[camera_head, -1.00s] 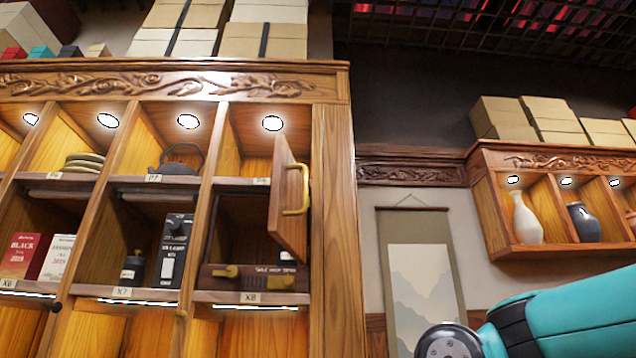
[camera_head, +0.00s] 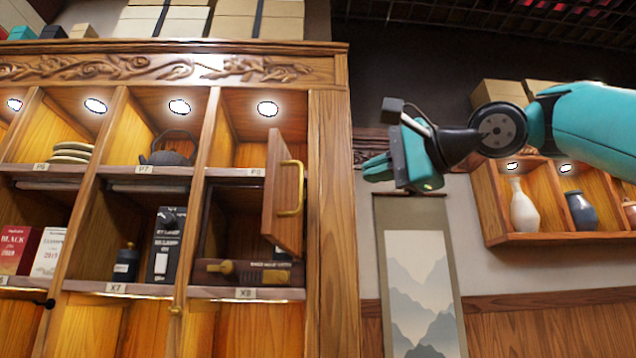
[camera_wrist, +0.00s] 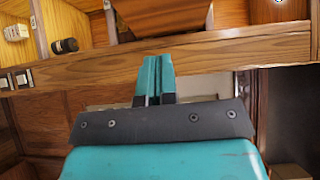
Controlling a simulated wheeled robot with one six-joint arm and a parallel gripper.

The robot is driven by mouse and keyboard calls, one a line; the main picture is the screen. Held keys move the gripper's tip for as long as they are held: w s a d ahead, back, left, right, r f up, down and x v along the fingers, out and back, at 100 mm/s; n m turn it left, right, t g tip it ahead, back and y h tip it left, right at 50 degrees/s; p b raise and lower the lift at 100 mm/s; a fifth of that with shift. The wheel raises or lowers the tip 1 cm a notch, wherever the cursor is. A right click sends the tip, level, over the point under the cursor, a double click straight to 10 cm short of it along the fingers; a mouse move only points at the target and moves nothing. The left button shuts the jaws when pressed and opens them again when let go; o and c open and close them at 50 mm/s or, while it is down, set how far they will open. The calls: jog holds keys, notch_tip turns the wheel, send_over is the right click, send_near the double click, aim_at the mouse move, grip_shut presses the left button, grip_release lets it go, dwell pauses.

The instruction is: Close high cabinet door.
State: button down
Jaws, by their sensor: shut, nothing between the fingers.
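The high cabinet door (camera_head: 285,195) is a small wooden door with a brass handle (camera_head: 292,188). It stands open on the right-hand column of the cabinet, swung outward, in the head view. Behind it is a dark compartment (camera_head: 235,225) with a box and a brass-coloured item inside. My gripper (camera_head: 376,168) is in the air to the right of the door, apart from it, its fingers pointing left. In the wrist view, my gripper (camera_wrist: 154,75) shows two teal fingers together, with nothing between them, in front of a wooden cabinet post.
The cabinet's right post (camera_head: 330,200) stands between the door and the wall. A hanging scroll (camera_head: 420,290) is below my gripper. A wall shelf (camera_head: 560,238) with vases is at the right. A teapot (camera_head: 172,150) sits left of the door.

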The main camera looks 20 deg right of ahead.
aim_at(298, 201)
jog(key=w+a+p, duration=0.1)
jog(key=w+a, duration=0.6)
jog(key=shift+w+p, duration=0.3)
jog(key=shift+w, duration=0.05)
